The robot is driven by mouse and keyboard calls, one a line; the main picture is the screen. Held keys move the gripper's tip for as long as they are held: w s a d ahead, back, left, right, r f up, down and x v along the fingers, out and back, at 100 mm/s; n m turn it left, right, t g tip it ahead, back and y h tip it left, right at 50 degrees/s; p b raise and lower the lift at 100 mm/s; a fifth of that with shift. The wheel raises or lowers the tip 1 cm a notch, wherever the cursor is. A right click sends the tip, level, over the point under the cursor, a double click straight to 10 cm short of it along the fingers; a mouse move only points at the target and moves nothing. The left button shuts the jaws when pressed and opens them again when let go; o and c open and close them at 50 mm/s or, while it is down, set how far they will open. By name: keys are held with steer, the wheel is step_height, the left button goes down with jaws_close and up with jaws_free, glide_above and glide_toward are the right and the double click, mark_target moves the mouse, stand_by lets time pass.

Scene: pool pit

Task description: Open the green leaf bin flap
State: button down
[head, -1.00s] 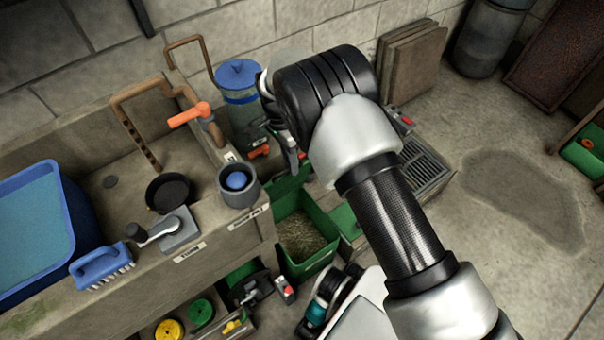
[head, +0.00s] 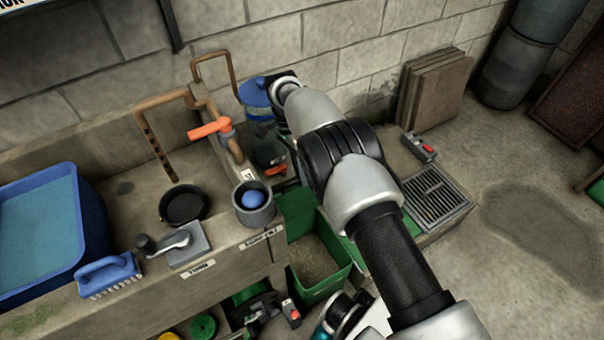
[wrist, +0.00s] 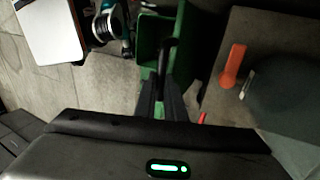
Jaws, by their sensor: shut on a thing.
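The green leaf bin (head: 325,285) stands low beside the sink's right end in the head view, its top uncovered and leaf litter showing inside. Its green flap (head: 297,208) stands raised at the bin's back left. In the wrist view the green bin (wrist: 153,28) lies just beyond my fingers. My gripper (wrist: 160,92) is shut, with a strip of green between the fingers that looks like the flap; the exact contact is dark. In the head view my arm reaches over the bin's far side, and my fingertips are mostly hidden.
The concrete sink (head: 235,255) edges the bin on the left, with a grey cup (head: 254,212) and an orange-handled tap (head: 210,129) above. A drain grate (head: 436,196) lies right. A blue-lidded canister (head: 256,95) stands near my wrist. Open floor lies at right.

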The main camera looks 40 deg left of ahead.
steer(key=shift+s+d+f, duration=0.1)
steer(key=shift+s+f, duration=0.15)
steer(key=shift+f, duration=0.2)
steer(key=c, duration=1.9)
jaws_free()
steer(key=shift+o, duration=0.4)
steer(key=shift+w, duration=0.1)
step_height(320, 180, up, 11)
steer(key=p, duration=0.2)
steer(key=shift+f+p, duration=0.2)
steer(key=shift+p, duration=0.2)
